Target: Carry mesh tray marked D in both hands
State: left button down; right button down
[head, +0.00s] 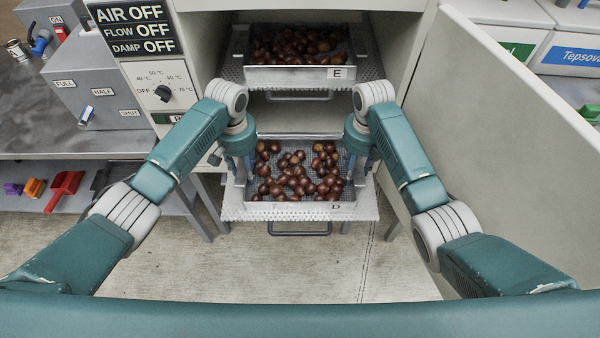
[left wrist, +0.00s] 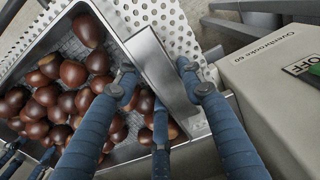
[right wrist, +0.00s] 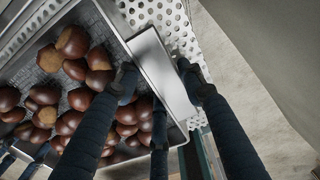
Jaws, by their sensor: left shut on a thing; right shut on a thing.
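The mesh tray marked D (head: 300,205) holds many brown chestnuts and sits low at the dryer's opening, above a perforated shelf (head: 240,212). My left gripper (head: 240,172) is shut on the tray's left side wall. In the left wrist view, its fingers (left wrist: 158,80) straddle the metal rim (left wrist: 165,85). My right gripper (head: 357,168) is shut on the right side wall. In the right wrist view, its fingers (right wrist: 157,80) straddle that rim (right wrist: 165,85). I cannot tell whether the tray touches the shelf. Its far side corners are partly hidden by my grippers.
Mesh tray E (head: 300,76) with chestnuts is on the shelf above. The dryer's open door (head: 505,120) stands to the right. A bench (head: 75,140) with control boxes is at left, with scoops (head: 64,187) below. Floor (head: 270,265) in front is clear.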

pick_arm(q)
jog(key=shift+w+r, duration=0.1)
jog(key=shift+r, duration=0.05)
pick_arm(e)
jog(key=shift+w+r, duration=0.1)
jog(key=shift+r, duration=0.05)
